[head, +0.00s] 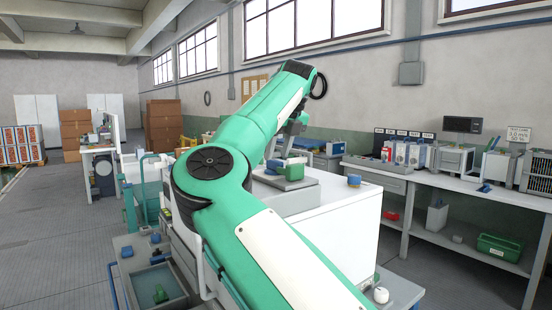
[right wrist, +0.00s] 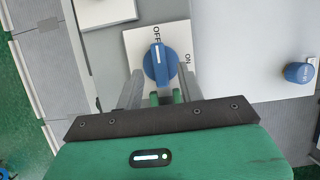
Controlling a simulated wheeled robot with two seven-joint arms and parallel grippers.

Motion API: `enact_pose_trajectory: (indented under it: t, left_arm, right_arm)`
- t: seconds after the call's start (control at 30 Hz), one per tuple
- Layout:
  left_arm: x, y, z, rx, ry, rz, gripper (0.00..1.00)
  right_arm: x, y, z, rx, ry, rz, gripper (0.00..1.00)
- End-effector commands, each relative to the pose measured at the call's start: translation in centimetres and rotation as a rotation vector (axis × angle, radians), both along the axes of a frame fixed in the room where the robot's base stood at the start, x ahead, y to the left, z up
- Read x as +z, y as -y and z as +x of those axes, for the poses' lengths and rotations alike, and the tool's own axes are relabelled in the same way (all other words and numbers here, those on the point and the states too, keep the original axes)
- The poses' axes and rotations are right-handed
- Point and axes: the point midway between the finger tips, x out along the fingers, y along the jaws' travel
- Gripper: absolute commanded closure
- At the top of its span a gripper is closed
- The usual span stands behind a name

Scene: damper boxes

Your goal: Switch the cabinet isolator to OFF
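The isolator shows in the right wrist view as a blue rotary knob (right wrist: 160,63) on a white plate (right wrist: 135,47) lettered OFF and ON. The knob's white pointer line runs up toward the OFF lettering; ON is to its right. My right gripper (right wrist: 160,87) has its grey fingers apart, just below and to either side of the knob in the picture. I cannot tell whether they touch it. In the head view my right arm crosses the middle and hides much of the white cabinet (head: 335,225). My left gripper is not in view.
A second blue knob (right wrist: 300,72) sits to the right in the wrist view. A workbench (head: 450,187) with several instruments runs along the right wall. A green bin (head: 500,248) is on its lower shelf. A tray (head: 160,288) is at the lower left. Floor at the left is open.

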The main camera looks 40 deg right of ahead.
Motion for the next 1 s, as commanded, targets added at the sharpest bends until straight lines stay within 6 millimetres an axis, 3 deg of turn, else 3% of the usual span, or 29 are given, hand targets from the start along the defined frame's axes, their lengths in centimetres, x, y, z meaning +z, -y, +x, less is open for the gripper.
enact_pose_trajectory:
  t: [0.2,0.43,0.63,1.0]
  left_arm:
    - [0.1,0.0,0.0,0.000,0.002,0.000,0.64]
    - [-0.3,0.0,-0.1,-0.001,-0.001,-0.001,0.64]
    - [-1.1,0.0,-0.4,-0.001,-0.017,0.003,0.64]
    - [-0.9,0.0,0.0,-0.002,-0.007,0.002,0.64]
  right_arm:
    - [5.0,-0.1,-2.0,-0.001,0.004,0.000,0.62]
    - [8.7,-0.3,-3.5,0.001,0.002,-0.001,0.62]
    - [9.9,-0.3,-4.1,-0.001,0.001,0.001,0.62]
    - [10.0,-0.3,-4.1,-0.001,0.000,0.001,0.62]
